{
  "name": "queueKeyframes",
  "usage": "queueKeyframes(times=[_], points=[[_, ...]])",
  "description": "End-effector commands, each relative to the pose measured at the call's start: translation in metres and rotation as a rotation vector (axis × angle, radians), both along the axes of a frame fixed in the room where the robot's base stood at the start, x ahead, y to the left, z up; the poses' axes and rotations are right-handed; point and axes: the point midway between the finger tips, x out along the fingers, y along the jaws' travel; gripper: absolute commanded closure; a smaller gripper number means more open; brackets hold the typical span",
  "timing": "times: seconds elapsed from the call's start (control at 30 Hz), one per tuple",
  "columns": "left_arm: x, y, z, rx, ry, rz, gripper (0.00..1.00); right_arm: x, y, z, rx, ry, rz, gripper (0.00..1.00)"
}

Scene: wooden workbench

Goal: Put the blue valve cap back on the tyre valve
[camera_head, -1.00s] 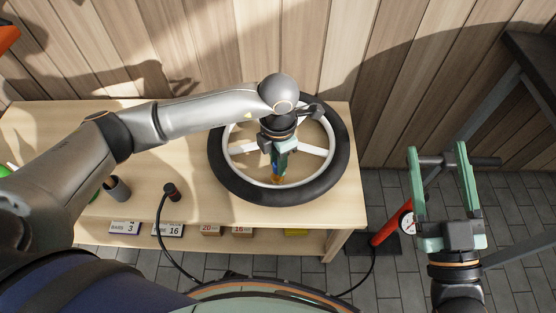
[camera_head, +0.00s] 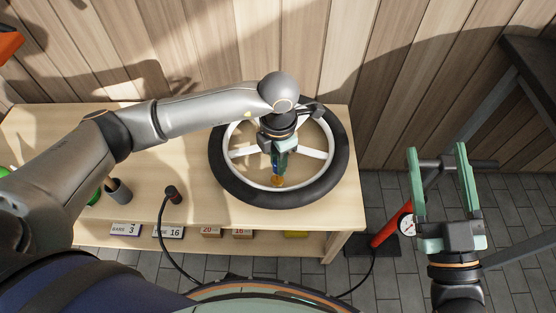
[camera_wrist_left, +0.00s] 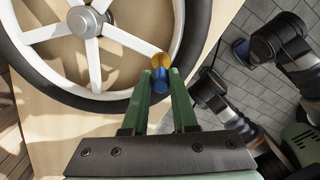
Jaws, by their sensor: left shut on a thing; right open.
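The wheel with its black tyre (camera_head: 226,182) and white spokes lies flat on the workbench; it also shows in the left wrist view (camera_wrist_left: 140,39). My left gripper (camera_head: 279,172) is over the near inner rim of the wheel. In the left wrist view its green fingers (camera_wrist_left: 162,88) are shut on the blue valve cap (camera_wrist_left: 160,80). The brass-coloured tyre valve (camera_wrist_left: 161,61) is right beside the cap at the fingertips, and shows in the head view (camera_head: 278,182). I cannot tell whether cap and valve touch. My right gripper (camera_head: 438,163) is open and empty, off the bench to the right.
A black hose end (camera_head: 172,193) stands on the bench left of the wheel. A dark cup (camera_head: 118,190) is further left. Numbered boxes (camera_head: 210,231) sit on the shelf below. A red pump with a gauge (camera_head: 406,225) stands on the floor right of the bench.

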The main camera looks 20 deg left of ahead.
Motion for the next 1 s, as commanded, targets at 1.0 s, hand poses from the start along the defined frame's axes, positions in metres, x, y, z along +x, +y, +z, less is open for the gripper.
queueKeyframes(times=[1.0], points=[[-0.0004,0.0002,0.0004,0.001,0.001,0.0,0.7,0.0,0.0,-0.0011,0.0,0.0,0.0,0.29]])
